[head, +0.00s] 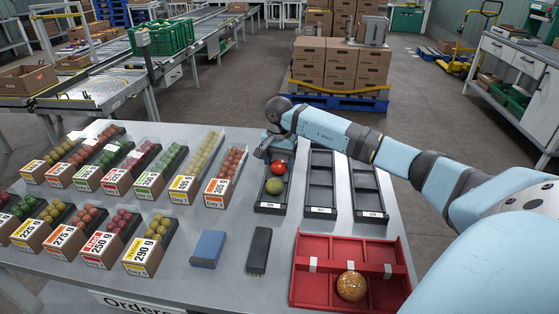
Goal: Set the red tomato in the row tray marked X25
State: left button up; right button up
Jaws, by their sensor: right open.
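A red tomato (278,167) sits in the leftmost of three dark row trays (270,208), with a green tomato (274,186) just in front of it. The middle row tray (321,187) and the right row tray (368,190) look empty. Each tray has a small white label at its near end, too small to read surely. My right gripper (268,150) is open at the far end of the leftmost tray, just behind the red tomato. Its fingers are partly hidden, and I cannot tell whether they touch the tomato. My left gripper is out of view.
A red divided tray (298,281) holding an orange-brown tomato (351,286) stands at the front right. A blue block (208,248) and a black block (259,250) lie left of it.

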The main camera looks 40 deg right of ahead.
jog(key=shift+r, duration=0.1)
jog(key=shift+r+p, duration=0.3)
jog(key=shift+r, duration=0.05)
jog(key=shift+r+p, duration=0.8)
jog(key=shift+r, duration=0.5)
jog(key=shift+o, duration=0.5)
jog(key=o, duration=0.5)
jog(key=shift+c, duration=0.2)
jog(key=c, duration=0.3)
